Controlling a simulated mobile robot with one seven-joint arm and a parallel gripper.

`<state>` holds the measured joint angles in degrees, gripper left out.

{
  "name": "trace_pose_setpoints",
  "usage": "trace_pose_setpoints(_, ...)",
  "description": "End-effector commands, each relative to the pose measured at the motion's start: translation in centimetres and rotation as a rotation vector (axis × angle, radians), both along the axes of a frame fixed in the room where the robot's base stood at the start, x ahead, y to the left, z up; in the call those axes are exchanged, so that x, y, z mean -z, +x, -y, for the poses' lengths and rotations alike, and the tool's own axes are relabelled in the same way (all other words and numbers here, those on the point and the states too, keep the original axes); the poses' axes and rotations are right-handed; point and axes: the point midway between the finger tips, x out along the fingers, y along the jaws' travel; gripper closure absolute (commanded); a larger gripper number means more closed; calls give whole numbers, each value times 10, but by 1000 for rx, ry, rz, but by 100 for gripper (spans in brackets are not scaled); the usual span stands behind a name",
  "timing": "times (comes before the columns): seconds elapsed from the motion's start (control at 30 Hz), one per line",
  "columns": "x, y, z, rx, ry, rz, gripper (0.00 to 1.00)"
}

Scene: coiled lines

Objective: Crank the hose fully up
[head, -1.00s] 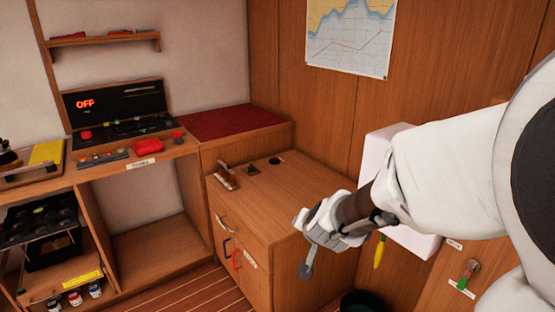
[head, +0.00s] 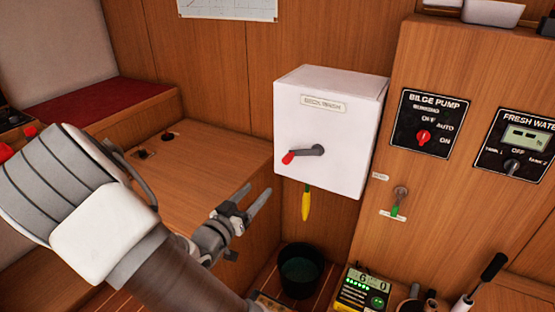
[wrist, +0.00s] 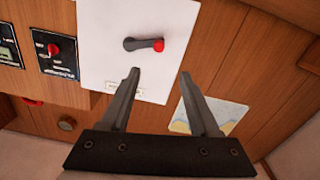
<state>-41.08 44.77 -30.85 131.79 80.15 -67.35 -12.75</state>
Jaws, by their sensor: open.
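A white box labelled "DECK WASH" (head: 330,125) is mounted on the wood wall in the head view. A dark crank with a red knob (head: 289,158) sits on its front face, the knob pointing left. The yellow nozzle end of the hose (head: 306,204) hangs from under the box; the rest of the hose is hidden. My gripper (head: 257,197) is open and empty, to the lower left of the box and apart from it. In the wrist view, the crank (wrist: 143,45) appears upside down beyond the open fingers (wrist: 159,80).
A bilge pump panel (head: 432,122) and a fresh water panel (head: 518,147) are right of the box. A dark bucket (head: 301,271) stands on the floor below. A wooden counter (head: 195,165) lies to the left. The space before the box is clear.

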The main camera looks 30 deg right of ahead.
Motion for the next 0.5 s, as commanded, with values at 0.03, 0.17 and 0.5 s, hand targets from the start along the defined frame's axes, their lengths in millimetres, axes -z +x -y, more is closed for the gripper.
trace_pose_setpoints(0.03, 0, 0, 2, 4, -9, 2, 38)
trace_pose_setpoints(0.17, 0, 6, 13, 7, -12, 4, 38)
trace_pose_setpoints(0.5, 1, 41, 74, 6, -10, 3, 38)
